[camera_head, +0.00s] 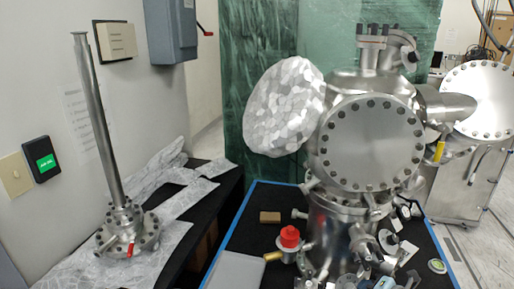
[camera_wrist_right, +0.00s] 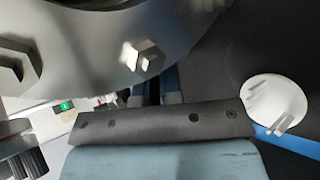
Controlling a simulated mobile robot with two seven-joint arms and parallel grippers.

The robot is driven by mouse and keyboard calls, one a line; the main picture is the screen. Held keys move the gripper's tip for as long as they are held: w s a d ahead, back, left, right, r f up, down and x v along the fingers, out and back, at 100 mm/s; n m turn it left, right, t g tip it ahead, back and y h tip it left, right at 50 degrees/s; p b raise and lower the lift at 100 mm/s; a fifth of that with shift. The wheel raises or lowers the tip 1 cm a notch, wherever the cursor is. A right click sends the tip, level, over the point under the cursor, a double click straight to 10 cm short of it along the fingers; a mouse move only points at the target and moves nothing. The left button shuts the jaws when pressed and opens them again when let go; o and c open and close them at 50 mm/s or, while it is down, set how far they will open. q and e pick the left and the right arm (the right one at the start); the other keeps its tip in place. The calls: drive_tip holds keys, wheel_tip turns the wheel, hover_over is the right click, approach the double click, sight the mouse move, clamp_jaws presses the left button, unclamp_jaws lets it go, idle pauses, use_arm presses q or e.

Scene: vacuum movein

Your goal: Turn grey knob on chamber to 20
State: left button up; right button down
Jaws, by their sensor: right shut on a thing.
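The steel vacuum chamber (camera_head: 370,140) stands upright at the centre right of the head view, with a bolted round flange on its front. I cannot pick out the grey knob or its scale for sure in either view. In the right wrist view a bolted metal flange (camera_wrist_right: 190,30) fills the top, close to the camera. My left gripper is not in view.
A red-capped valve (camera_head: 289,237) and a tan block (camera_head: 270,217) are left of the chamber. A foil-wrapped part (camera_head: 285,105) sticks out from its upper left. A tall steel tube (camera_head: 95,115) stands on the left bench. A white disc (camera_wrist_right: 275,103) is at the wrist view's right.

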drive_tip(key=shift+s+f, duration=0.2)
drive_tip(key=shift+f, duration=0.35)
drive_tip(key=shift+r, duration=0.1)
drive_tip(key=shift+w+d+r, duration=0.1)
drive_tip(key=shift+w+d, duration=0.05)
drive_tip(key=shift+d, duration=0.1)
drive_tip(key=shift+r+p, duration=0.15)
drive_tip(key=shift+p, duration=0.2)
drive_tip(key=s+p, duration=0.1)
drive_tip(key=s+r+p, duration=0.1)
drive_tip(key=s, duration=0.1)
drive_tip(key=s+p, duration=0.1)
drive_tip(key=p, duration=0.1)
drive_tip(key=shift+s+d+r, duration=0.1)
drive_tip(key=shift+s+r, duration=0.3)
drive_tip(key=shift+s+p, duration=0.3)
drive_tip(key=shift+s, duration=0.1)
